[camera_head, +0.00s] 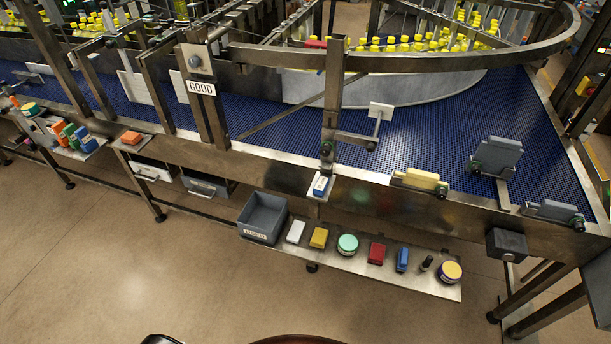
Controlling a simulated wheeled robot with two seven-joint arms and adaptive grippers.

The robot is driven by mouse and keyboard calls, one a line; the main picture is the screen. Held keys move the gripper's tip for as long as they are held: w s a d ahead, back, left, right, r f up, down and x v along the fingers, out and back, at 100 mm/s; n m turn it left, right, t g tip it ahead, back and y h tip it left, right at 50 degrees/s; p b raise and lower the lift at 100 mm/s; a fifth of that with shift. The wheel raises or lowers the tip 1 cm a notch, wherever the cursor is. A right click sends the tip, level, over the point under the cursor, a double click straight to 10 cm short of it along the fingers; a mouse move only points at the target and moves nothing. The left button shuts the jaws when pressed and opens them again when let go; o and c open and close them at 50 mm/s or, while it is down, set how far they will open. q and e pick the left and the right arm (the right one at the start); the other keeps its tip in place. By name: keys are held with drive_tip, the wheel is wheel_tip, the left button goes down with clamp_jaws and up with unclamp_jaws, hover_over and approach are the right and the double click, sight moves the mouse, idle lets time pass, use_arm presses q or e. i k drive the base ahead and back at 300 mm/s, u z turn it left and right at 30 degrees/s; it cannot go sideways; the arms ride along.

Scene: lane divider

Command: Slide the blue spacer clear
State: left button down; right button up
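Several blue pieces show, and I cannot tell for sure which is the spacer. A small blue piece with a white top (321,186) sits on a small metal ledge at the conveyor's front edge, below an upright post. A blue block (402,259) stands on the low shelf, between a red block and a small dark bottle. Another blue block (86,139) lies on a tray at the far left. Neither of my grippers can be made out in this view; only dark shapes show at the bottom edge.
The blue-meshed conveyor (430,125) carries a yellow block (420,179) and grey plates (497,157) at its near edge. The low shelf (340,262) holds a grey bin (263,216) and several small items. A metal guide rail curves above the belt. The floor in front is clear.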

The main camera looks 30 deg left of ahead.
sight(320, 188)
drive_tip(key=u, duration=2.65)
drive_tip(key=i, duration=3.15)
drive_tip(key=z, duration=4.2)
